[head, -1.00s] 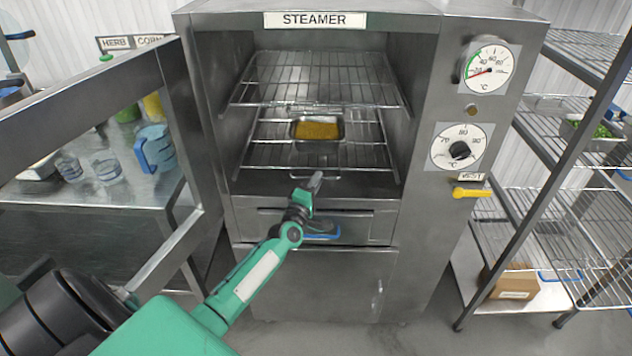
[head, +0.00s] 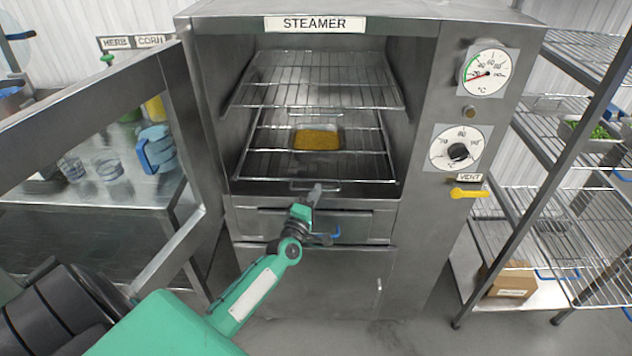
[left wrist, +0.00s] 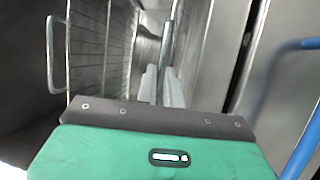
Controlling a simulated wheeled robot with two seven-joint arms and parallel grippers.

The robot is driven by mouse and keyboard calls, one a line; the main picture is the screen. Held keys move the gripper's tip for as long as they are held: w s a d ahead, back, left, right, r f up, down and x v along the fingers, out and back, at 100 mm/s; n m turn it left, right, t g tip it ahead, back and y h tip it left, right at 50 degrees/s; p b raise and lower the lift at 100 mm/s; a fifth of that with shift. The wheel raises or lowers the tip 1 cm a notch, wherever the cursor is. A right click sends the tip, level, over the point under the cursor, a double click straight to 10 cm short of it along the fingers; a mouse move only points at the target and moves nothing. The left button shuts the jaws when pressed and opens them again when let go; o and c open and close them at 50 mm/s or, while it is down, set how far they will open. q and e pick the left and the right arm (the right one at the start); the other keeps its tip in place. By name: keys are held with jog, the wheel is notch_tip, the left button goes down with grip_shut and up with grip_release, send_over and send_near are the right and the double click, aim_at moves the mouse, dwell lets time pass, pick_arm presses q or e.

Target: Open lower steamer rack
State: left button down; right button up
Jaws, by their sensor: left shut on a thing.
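The steamer (head: 420,25) stands open in front of me, with an upper rack (head: 315,95) and a lower rack (head: 262,165) of metal wire. My left gripper (head: 315,190) is at the front middle of the lower rack. It is shut on the rack's front handle (head: 297,185), which its fingers partly hide. The fingers of the left gripper (left wrist: 162,86) also show in the left wrist view, around a thin metal bar. My right gripper is not in view.
The steamer's open door (head: 180,110) stands at the left, beside my left arm. A drawer with a blue handle (head: 336,232) is below the racks. Wire shelving (head: 560,230) stands at the right. Floor is clear in front of the steamer.

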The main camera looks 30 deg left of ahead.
pick_arm(q)
jog(key=s+d+p, duration=0.1)
jog(key=s+d, duration=0.5)
jog(key=s, duration=0.5)
jog(key=s+d+p, duration=0.2)
jog(key=s+d, duration=0.5)
jog(key=s, duration=0.3)
jog(key=shift+s+d, duration=0.2)
jog(key=shift+s, duration=0.2)
jog(key=c, duration=1.8)
grip_release()
jog(key=shift+s, duration=0.1)
jog(key=b+v, duration=0.4)
jog(key=v, duration=0.9)
jog(key=shift+s, duration=0.35)
jog(key=shift+f, duration=0.15)
